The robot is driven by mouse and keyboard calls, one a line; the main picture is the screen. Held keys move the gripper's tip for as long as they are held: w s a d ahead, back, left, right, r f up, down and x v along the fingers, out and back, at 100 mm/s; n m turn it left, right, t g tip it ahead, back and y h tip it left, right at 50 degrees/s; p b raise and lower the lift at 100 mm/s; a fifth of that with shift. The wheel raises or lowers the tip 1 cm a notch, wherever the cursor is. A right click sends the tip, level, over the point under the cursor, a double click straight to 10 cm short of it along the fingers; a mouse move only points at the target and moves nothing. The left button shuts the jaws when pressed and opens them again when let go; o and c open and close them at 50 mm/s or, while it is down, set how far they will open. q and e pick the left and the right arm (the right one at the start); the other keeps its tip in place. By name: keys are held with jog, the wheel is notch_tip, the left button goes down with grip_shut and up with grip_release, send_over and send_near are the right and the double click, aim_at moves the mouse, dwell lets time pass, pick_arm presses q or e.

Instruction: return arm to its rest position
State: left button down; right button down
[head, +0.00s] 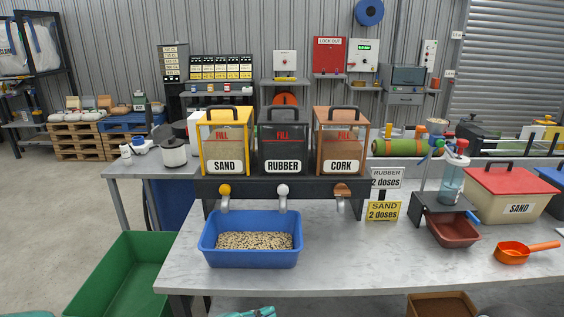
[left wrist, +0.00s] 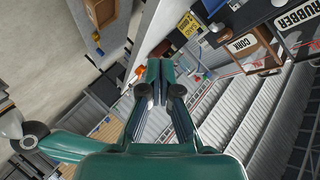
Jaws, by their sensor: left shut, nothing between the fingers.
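My left gripper (left wrist: 153,72) shows in the left wrist view with its two dark fingers together and nothing between them. It is in the air, apart from the table and the dispensers. My right gripper is not in view. A blue tray (head: 250,258) with speckled granules stands on the table under the sand and rubber spouts.
The grey table (head: 350,268) carries sand (head: 225,150), rubber (head: 283,150) and cork (head: 341,150) dispensers. A dark red tray (head: 453,232), orange scoop (head: 512,254) and sand box (head: 507,190) stand at right. A green bin (head: 118,285) is at left. The front middle of the table is clear.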

pick_arm(q)
jog(key=s+a+f+n+g+y+p, duration=0.1)
jog(key=s+a+f+n+g+y, duration=0.2)
jog(key=f, duration=0.6)
jog(key=s+a+f+n+g+y+p, duration=0.1)
jog(key=s+a+f+n+p, duration=0.25)
jog(key=f, duration=0.55)
jog(key=s+a+f+n+g, duration=0.1)
jog(key=s+f+n+g, duration=0.1)
jog(key=s+f+n, duration=0.2)
jog(key=s+a+f+n+g+y+b, duration=0.1)
jog(key=s+f+n+g, duration=0.2)
jog(key=s+n, duration=0.7)
notch_tip(320, 180, down, 2)
jog(key=shift+g, duration=0.3)
jog(key=shift+s, duration=0.1)
dwell(1.5)
